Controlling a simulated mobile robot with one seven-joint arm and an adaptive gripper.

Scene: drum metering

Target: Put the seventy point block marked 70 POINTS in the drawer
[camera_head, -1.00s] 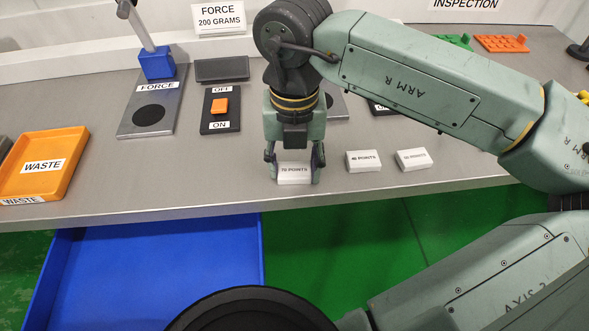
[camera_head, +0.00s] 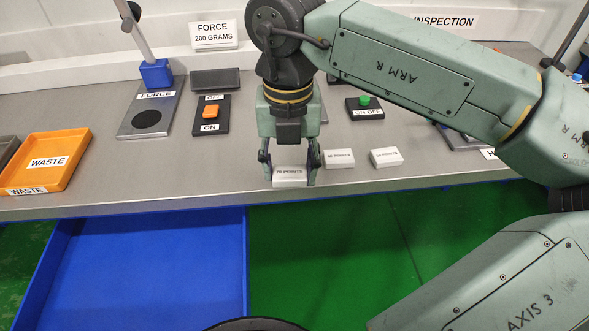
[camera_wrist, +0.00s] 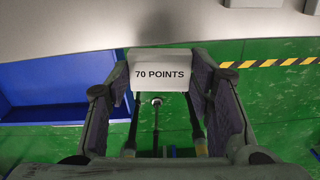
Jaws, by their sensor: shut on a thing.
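The white block marked 70 POINTS (camera_head: 289,177) is between the fingers of my gripper (camera_head: 288,175), near the front edge of the grey bench. In the wrist view my gripper (camera_wrist: 160,90) is shut on the block (camera_wrist: 160,75), one finger on each side, and the label reads clearly. Green floor shows below the block in that view. The blue drawer (camera_head: 150,262) is pulled out below the bench at the left, open and empty where it shows. It also shows at the left of the wrist view (camera_wrist: 60,85).
Two more white blocks, a middle one (camera_head: 339,158) and a right one (camera_head: 386,157), lie right of my gripper. An orange WASTE tray (camera_head: 75,155), a FORCE stand (camera_head: 150,110) and an orange ON/OFF switch (camera_head: 210,112) stand on the bench. A green button (camera_head: 364,101) is behind the blocks.

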